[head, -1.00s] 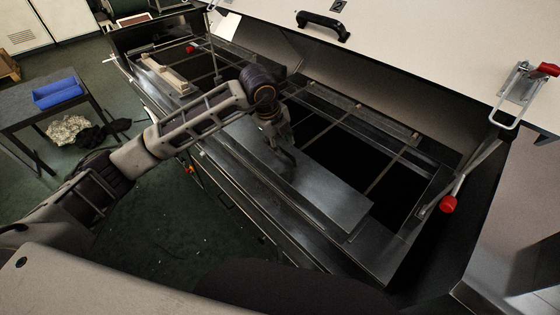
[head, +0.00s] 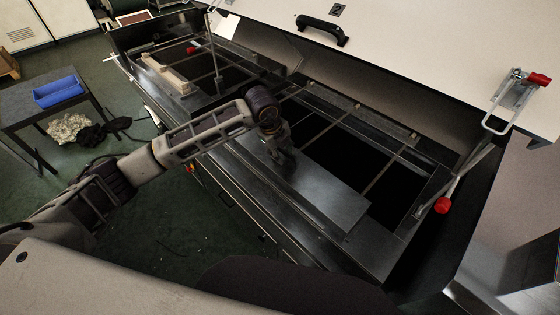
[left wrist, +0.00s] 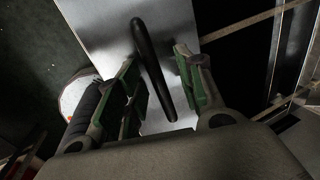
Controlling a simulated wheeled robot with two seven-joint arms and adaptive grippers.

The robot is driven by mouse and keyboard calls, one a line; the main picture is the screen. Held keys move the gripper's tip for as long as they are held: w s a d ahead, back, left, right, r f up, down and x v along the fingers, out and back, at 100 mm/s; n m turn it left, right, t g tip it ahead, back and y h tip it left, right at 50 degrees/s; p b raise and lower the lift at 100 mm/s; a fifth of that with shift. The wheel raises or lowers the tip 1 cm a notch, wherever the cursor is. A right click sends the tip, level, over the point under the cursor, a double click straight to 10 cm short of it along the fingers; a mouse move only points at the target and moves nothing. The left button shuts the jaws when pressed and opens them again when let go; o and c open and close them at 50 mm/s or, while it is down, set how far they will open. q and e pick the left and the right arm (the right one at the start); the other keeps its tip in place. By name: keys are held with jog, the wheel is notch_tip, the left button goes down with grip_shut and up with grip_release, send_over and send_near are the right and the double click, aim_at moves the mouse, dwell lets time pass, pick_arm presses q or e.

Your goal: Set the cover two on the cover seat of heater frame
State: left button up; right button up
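The cover, a flat grey metal plate (head: 325,190), lies along the near side of the heater frame (head: 372,182), whose dark openings show behind it. In the left wrist view the plate (left wrist: 105,22) carries a long black bar handle (left wrist: 152,68). My left gripper (head: 285,160) is down at the plate's left part. In the left wrist view its green-padded fingers (left wrist: 160,80) stand apart on either side of the handle, with gaps visible, so it is open. Whether the plate sits in its seat cannot be told. My right gripper is not in view.
A raised white lid (head: 430,45) with a black handle (head: 322,28) hangs over the back. Red-tipped clamps (head: 446,205) stand at the right. Pale blocks (head: 165,75) lie on the far left part. A side table (head: 30,105) holds a blue bin (head: 58,93).

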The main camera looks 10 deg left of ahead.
pick_arm(q)
grip_shut()
dwell(0.3)
jog(key=shift+r, duration=0.1)
jog(key=shift+r, duration=0.15)
jog(key=shift+r+b, duration=1.1)
jog(key=shift+r, duration=3.7)
jog(key=shift+w+r, duration=0.1)
jog(key=shift+r, duration=0.1)
